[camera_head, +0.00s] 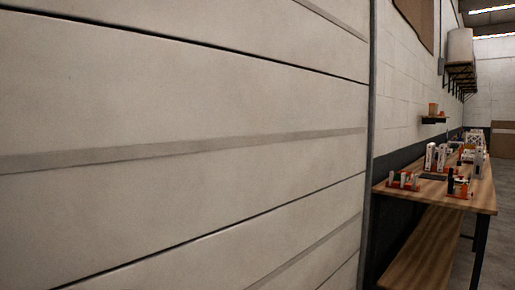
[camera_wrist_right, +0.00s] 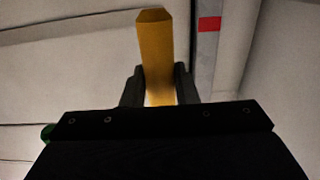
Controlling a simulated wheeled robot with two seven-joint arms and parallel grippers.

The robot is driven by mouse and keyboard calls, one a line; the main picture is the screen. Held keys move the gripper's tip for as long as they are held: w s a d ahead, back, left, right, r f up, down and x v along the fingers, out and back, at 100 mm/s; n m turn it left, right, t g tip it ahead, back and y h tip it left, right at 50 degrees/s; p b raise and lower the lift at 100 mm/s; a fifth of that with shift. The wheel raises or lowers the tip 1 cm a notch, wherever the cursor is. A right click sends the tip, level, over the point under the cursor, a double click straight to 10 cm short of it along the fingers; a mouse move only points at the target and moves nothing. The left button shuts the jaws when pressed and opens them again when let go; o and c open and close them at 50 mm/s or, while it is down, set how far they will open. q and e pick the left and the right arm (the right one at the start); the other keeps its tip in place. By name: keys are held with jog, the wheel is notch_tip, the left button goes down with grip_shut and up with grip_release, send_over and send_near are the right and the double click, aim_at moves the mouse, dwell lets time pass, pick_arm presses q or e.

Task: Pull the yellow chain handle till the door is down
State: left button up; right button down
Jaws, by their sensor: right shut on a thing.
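The yellow chain handle (camera_wrist_right: 154,52) stands upright in the right wrist view. My right gripper (camera_wrist_right: 160,80) has a dark finger on each side of it and is shut on it. The chain itself is not seen. The door (camera_head: 180,120) is a large pale panelled surface that fills most of the head view; its lower edge is out of view. My left gripper is not in view.
Right of the door, a wooden workbench (camera_head: 470,191) carries several small boxes and racks. A wooden bench (camera_head: 425,250) stands below it. A grey upright with a red mark (camera_wrist_right: 209,24) is behind the handle in the wrist view.

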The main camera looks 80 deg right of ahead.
notch_tip(320, 180, up, 14)
jog(key=p, duration=1.2)
jog(key=shift+f, duration=0.2)
grip_release()
jog(key=shift+f, duration=0.1)
jog(key=v, duration=1.1)
jog(key=shift+b, duration=0.35)
